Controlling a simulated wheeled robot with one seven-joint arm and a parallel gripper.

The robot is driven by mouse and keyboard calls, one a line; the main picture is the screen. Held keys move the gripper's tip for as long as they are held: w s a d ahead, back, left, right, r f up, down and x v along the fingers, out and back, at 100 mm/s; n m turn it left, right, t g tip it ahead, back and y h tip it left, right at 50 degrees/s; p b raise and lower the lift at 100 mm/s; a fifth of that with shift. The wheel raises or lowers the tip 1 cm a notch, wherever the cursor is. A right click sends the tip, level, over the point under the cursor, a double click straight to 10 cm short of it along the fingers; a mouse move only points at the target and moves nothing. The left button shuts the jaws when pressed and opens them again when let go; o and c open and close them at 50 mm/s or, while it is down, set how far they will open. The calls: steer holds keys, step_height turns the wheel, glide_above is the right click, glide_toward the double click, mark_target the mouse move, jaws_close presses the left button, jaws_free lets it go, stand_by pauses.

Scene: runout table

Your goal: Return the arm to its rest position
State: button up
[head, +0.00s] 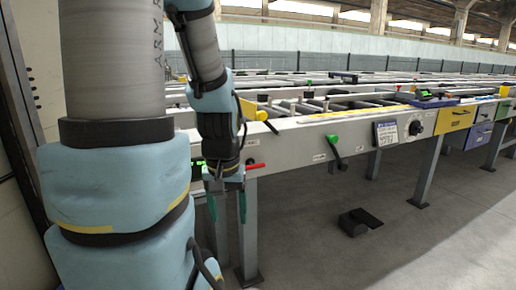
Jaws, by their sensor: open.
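My gripper (226,200) hangs at the end of my arm in the left half of the head view. Its two fingers point down and stand apart, with nothing between them that I can see. It is in front of the near end of the long grey runout table (285,145), by a table leg. My arm's large blue and grey links fill the left side of the view and hide part of the table behind them.
A red handle (256,166) is close to the right of my gripper. A green-knobbed lever (334,146) juts from the table's side. Yellow (456,119) and blue (479,137) boxes sit farther right. A dark pedal (358,221) lies on the floor. The floor at front right is clear.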

step_height(320, 180, up, 21)
steer(key=p, duration=1.9)
steer(key=shift+o, duration=0.2)
